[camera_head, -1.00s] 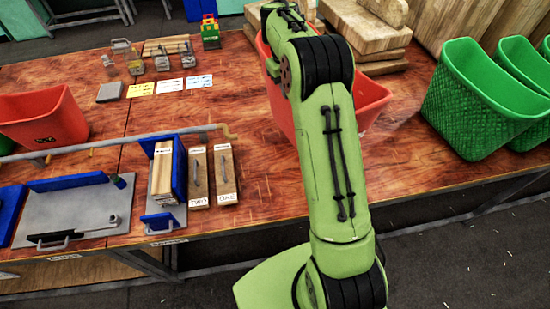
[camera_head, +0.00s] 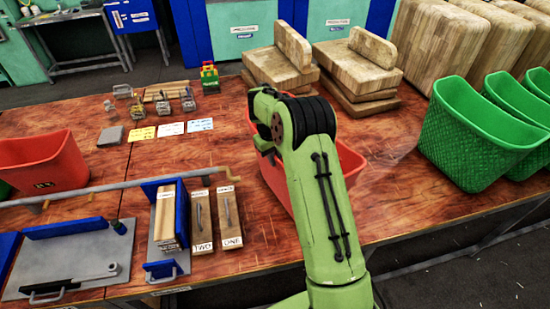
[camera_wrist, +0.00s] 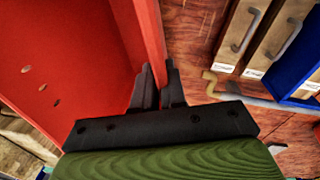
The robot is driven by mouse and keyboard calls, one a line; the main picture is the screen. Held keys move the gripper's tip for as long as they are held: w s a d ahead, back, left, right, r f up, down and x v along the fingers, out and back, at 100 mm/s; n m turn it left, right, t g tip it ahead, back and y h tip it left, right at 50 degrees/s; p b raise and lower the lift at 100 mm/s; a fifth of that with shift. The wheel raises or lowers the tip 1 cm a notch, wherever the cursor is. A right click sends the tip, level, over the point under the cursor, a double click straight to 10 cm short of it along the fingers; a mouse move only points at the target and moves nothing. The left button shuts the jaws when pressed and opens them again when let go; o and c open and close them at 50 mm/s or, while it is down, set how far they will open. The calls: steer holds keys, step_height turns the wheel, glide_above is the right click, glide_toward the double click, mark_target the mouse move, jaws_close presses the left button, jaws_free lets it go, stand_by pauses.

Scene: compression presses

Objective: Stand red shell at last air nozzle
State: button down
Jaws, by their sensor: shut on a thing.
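A red bin-like shell (camera_head: 351,166) is in the middle of the table in the head view, partly hidden behind my green arm. In the wrist view its red wall (camera_wrist: 80,60) fills the left side. My gripper (camera_wrist: 160,78) has its dark fingers on both sides of that wall's edge, shut on it. In the head view the fingers are hidden. A grey pipe (camera_head: 120,188) runs across the table left of the shell, its bent brass end (camera_head: 224,172) near the shell; the end also shows in the wrist view (camera_wrist: 213,84). I cannot tell whether the shell touches the table.
Another red bin (camera_head: 45,165) stands at the left. Wooden blocks with handles (camera_head: 228,218) and a blue fixture (camera_head: 180,215) lie before the pipe. Wooden boards (camera_head: 358,85) are stacked behind. Green bins (camera_head: 470,135) stand at the right. Table between shell and green bins is clear.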

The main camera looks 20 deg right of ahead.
steer(key=shift+f, duration=0.15)
steer(key=c, duration=1.2)
jaws_free()
step_height(320, 180, up, 12)
steer(key=a, duration=0.1)
steer(key=s+a+r+t, duration=0.2)
steer(key=s+a+r, duration=0.2)
steer(key=s+r, duration=0.85)
steer(key=s+a+f+m+t+y, duration=0.1)
steer(key=s+a+f+t, duration=0.15)
steer(key=s, duration=0.75)
steer(key=s+a+f+t, duration=0.1)
steer(key=s+a, duration=0.2)
steer(key=s, duration=0.8)
steer(key=f+b, duration=0.4)
steer(key=f, duration=0.1)
steer(key=shift+w+d+b, duration=0.1)
steer(key=shift+w+b, duration=0.2)
steer(key=shift+b, duration=0.05)
